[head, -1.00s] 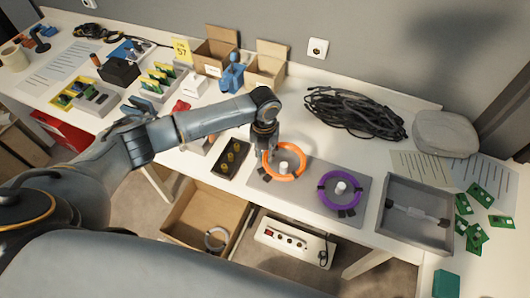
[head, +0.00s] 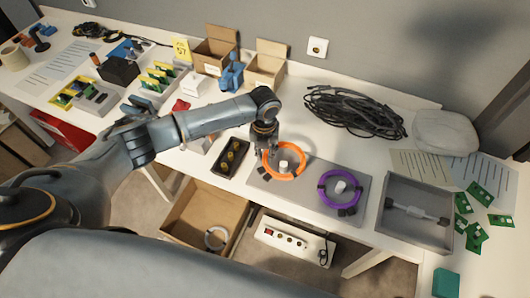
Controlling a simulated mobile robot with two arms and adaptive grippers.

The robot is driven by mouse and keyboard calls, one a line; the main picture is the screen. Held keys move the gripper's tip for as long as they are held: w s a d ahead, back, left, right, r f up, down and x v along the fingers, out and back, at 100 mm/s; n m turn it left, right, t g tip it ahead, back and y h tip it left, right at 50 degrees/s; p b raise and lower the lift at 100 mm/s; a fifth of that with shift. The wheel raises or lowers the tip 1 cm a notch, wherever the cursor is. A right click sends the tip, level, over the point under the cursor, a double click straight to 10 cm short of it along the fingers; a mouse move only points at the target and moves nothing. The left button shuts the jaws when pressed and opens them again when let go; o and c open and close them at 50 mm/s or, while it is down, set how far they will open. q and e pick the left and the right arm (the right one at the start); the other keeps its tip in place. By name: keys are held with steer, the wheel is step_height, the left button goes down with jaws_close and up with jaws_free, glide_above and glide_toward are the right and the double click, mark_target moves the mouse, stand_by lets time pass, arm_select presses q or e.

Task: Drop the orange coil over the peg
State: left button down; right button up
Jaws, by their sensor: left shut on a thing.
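The orange coil (head: 299,173) is a ring that shows around the white left peg (head: 283,165) on the grey pegboard (head: 309,185). I cannot tell whether the coil rests on the board or is held a little above it. My left gripper (head: 267,147) points down, shut on the coil's far left rim; its fingertips are partly hidden. A purple coil (head: 323,199) lies around the other white peg (head: 340,187) to the right. My right gripper is not in view.
A grey tray (head: 404,239) with a shaft-like part stands right of the board. A black box with yellow-topped parts (head: 231,158) is to the left. Black cable (head: 355,111) lies behind. An open carton (head: 205,215) and a power strip (head: 291,245) are below the table's front edge.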

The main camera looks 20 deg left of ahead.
arm_select(q)
steer(key=shift+f+b, duration=1.7)
steer(key=shift+f, duration=0.85)
steer(key=c, duration=1.1)
jaws_free()
steer(key=shift+c, duration=0.2)
step_height(320, 180, up, 12)
steer(key=shift+r, duration=0.1)
steer(key=shift+s, duration=0.1)
